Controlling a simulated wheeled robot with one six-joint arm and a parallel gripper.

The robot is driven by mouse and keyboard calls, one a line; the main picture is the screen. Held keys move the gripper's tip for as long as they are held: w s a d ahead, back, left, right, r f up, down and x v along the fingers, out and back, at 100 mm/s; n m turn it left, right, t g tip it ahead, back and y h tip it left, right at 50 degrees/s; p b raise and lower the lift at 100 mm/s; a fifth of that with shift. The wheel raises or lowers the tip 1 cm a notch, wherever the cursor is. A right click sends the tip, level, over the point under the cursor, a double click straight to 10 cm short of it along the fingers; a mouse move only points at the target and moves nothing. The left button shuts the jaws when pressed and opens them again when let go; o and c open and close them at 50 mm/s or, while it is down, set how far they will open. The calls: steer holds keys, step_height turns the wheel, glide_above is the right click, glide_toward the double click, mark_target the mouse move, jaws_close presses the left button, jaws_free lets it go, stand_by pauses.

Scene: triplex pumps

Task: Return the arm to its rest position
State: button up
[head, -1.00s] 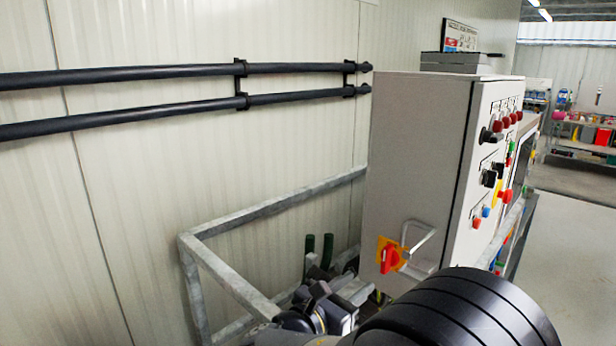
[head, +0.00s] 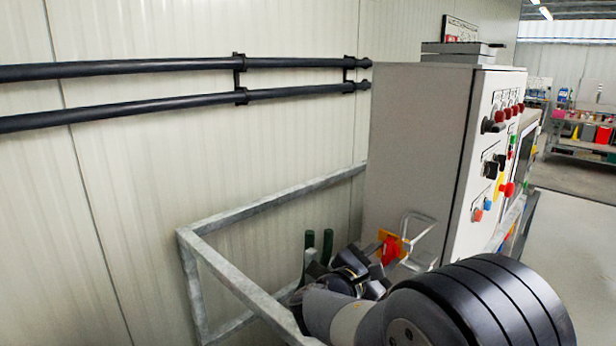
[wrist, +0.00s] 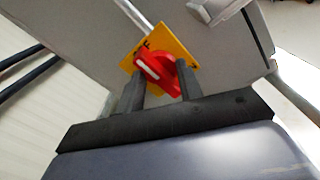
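My gripper (wrist: 159,70) is open, its two dark fingers apart in the wrist view. The red rotary switch (wrist: 150,66) on its yellow plate (wrist: 178,47) shows between the fingers; I cannot tell whether they touch it. In the head view, my arm reaches from the lower right toward the grey control cabinet (head: 415,150). My gripper (head: 362,268) is in front of the red switch (head: 390,247) and partly hides it. The fingertips are not clear in that view.
A galvanised metal frame (head: 270,208) runs around the area left of the cabinet, close to my arm. Dark green posts (head: 327,246) stand inside it. Two black pipes (head: 150,72) run along the wall. Open floor (head: 575,250) lies right of the cabinet.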

steer(key=m+b, duration=0.1)
steer(key=m, duration=0.3)
steer(key=shift+m+b, duration=0.3)
steer(key=shift+b, duration=0.05)
